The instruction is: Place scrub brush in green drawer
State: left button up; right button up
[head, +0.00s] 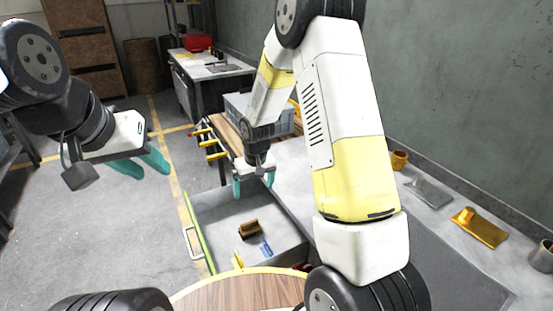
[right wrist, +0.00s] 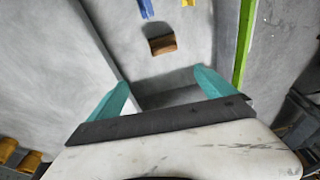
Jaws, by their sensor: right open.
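The green drawer (head: 197,235) is pulled open, with a green front edge and a grey inside; its green edge also shows in the right wrist view (right wrist: 243,45). A brown block with a dark side, which looks like the scrub brush (head: 250,229), lies on the drawer floor; it also shows in the right wrist view (right wrist: 162,45). My right gripper (head: 253,185) is open and empty above the far end of the drawer, apart from the brush. The right wrist view shows nothing between its fingers (right wrist: 161,82). My left gripper (head: 150,170) is open and empty, left of the drawer.
A blue item (head: 265,249) and a yellow item (head: 238,261) are in the drawer near the brush. A grey bin (head: 238,103) stands behind my right arm. A round wooden top (head: 240,291) is in front. Yellow metal pieces (head: 480,228) lie on the right worktop.

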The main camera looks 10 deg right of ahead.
jog(key=s+d+r+m+t, duration=0.1)
jog(key=s+d+r, duration=0.15)
jog(key=r, duration=0.45)
jog(key=s+d+r, duration=0.1)
jog(key=s+r, duration=0.3)
jog(key=r, duration=0.3)
jog(key=s+d+r+m+t, duration=0.1)
jog(key=s+d+r, duration=0.1)
jog(key=s+r, duration=0.35)
jog(key=s+d+r+t, duration=0.1)
jog(key=s+r, duration=0.3)
jog(key=s, duration=0.2)
jog(key=s+d+r+t+y, duration=0.1)
jog(key=s+d+r, duration=0.1)
jog(key=s+r, duration=0.3)
jog(key=shift+s, duration=1.2)
pick_arm(q)
jog(key=shift+a, duration=0.1)
pick_arm(e)
jog(key=shift+a, duration=0.1)
